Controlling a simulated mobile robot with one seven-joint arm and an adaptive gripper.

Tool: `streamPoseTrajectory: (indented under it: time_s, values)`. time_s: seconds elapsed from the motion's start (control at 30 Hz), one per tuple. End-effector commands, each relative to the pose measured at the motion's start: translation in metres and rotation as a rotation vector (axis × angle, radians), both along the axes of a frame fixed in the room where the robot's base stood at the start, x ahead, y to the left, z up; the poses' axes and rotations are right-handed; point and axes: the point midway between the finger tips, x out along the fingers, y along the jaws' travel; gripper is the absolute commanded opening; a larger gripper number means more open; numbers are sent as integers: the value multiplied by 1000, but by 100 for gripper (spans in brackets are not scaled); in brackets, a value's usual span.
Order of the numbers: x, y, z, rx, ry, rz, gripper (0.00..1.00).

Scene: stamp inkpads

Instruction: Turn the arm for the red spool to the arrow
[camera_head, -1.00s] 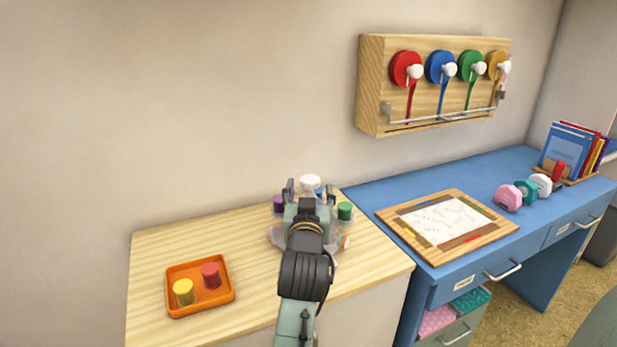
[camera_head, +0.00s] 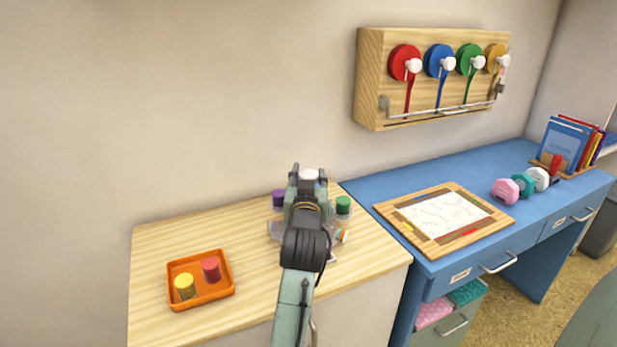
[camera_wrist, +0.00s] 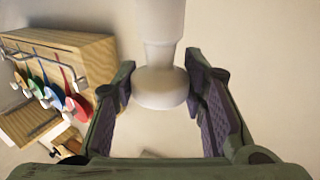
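The red spool (camera_head: 404,61) is on the wooden wall rack, with a red strip hanging below it and a white knob at its front. A red cylinder (camera_head: 211,269) also lies in the orange tray. Which one the task's arm belongs to, I cannot tell, and I see no arrow. My gripper (camera_head: 308,176) is over the stand on the wooden top, hiding much of it. In the wrist view, a white knob on a post (camera_wrist: 161,86) is between the fingers of my gripper (camera_wrist: 162,85), with narrow gaps on both sides. The fingers are open.
The stand holds a purple cylinder (camera_head: 278,198) and a green cylinder (camera_head: 343,205). The orange tray (camera_head: 200,302) is at left. The wall rack (camera_head: 368,80) hangs above.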

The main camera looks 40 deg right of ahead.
Motion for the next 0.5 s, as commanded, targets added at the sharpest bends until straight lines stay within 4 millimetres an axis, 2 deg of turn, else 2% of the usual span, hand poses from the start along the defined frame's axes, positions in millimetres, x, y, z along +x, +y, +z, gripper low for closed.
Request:
streamPoseTrajectory:
  time_s: [0.07,0.5]
  values:
    - [0,0,0,0,0,0,31]
    - [0,0,0,0,0,0,2]
